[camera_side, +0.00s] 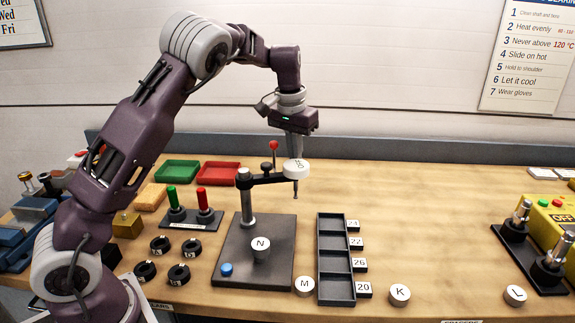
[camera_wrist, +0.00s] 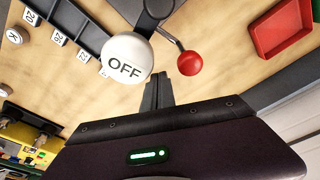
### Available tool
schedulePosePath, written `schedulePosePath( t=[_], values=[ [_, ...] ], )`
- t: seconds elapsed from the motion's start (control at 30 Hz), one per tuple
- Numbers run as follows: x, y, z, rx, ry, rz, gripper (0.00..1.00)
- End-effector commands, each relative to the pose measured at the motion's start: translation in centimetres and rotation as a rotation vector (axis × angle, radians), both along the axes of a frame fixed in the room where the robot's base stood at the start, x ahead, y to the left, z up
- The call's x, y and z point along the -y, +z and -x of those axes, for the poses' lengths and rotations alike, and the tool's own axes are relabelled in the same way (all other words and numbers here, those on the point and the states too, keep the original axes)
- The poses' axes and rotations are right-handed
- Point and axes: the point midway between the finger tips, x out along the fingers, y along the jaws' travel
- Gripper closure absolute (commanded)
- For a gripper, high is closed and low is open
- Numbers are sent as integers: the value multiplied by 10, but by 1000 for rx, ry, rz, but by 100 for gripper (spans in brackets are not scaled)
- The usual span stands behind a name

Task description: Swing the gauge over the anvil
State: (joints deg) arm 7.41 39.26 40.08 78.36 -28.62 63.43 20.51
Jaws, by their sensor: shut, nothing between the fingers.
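The gauge's white round head (camera_side: 296,169) sits at the end of a dark swing arm (camera_side: 270,180) on a grey post (camera_side: 247,208). The arm points right, so the head and its thin stem hang beyond the plate's back right corner. The anvil, a short pedestal topped by a disc marked N (camera_side: 260,245), stands on the dark base plate (camera_side: 230,262), apart from the head. In the wrist view the head (camera_wrist: 127,60) reads OFF, beside a red-knobbed lever (camera_wrist: 189,63). My gripper (camera_side: 295,150) is shut and empty, close by the head; its fingertips also show in the wrist view (camera_wrist: 158,84). Contact is unclear.
A black compartment tray (camera_side: 335,238) with number tags stands right of the plate. White discs M (camera_side: 305,286), K (camera_side: 399,294) and L (camera_side: 515,295) lie along the front. Black rings lie left, below a stand with green and red pegs (camera_side: 190,220). The right middle bench is clear.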

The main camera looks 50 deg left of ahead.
Motion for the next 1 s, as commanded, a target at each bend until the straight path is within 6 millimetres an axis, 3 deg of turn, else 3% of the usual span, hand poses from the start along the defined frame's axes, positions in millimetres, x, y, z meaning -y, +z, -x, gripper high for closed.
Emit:
schedulePosePath(
  t=[0.37,1.0],
  values=[
    [1,-1,0,1,0,0,100],
    [23,-1,6,1,0,0,100]
  ],
)
